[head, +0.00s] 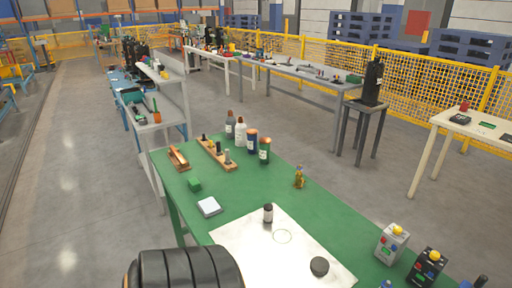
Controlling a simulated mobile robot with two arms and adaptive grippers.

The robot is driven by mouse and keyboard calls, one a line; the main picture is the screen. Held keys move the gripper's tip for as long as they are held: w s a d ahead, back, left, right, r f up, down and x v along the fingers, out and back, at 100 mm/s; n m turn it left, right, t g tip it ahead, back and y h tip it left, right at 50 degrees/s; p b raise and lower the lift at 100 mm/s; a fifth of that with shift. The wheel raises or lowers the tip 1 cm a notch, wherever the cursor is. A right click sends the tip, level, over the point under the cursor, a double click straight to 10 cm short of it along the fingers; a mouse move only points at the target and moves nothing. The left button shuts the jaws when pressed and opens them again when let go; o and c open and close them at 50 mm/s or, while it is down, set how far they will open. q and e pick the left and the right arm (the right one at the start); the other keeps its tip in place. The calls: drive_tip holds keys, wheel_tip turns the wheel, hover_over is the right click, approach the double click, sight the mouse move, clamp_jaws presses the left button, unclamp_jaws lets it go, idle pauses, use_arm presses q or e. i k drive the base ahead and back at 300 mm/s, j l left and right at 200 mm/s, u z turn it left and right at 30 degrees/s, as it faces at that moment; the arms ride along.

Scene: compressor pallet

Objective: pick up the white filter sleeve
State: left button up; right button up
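I cannot make out for certain which thing is the white filter sleeve. A small upright cylinder (268,213), dark with a pale band, stands on the white sheet (238,246) on the green bench. A white bottle-shaped item (240,132) stands at the far end of the bench in a row with a grey bottle (230,124) and dark orange-banded cans (264,150). Neither of my grippers shows in the head view.
A large black ribbed cylinder (190,268) fills the bottom edge, hiding the near bench. The green bench (178,203) also holds a flat white box (209,206), a black puck (319,266), and two yellow-knobbed boxes (391,243) (427,266). Open floor lies at left.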

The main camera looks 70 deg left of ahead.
sight(268, 208)
drive_tip(key=u, duration=0.45)
drive_tip(key=j+u, duration=0.15)
drive_tip(key=u, duration=0.35)
drive_tip(key=j+u, duration=0.1)
drive_tip(key=u, duration=0.35)
drive_tip(key=j+u, duration=0.15)
drive_tip(key=u, duration=0.3)
drive_tip(key=k, duration=0.05)
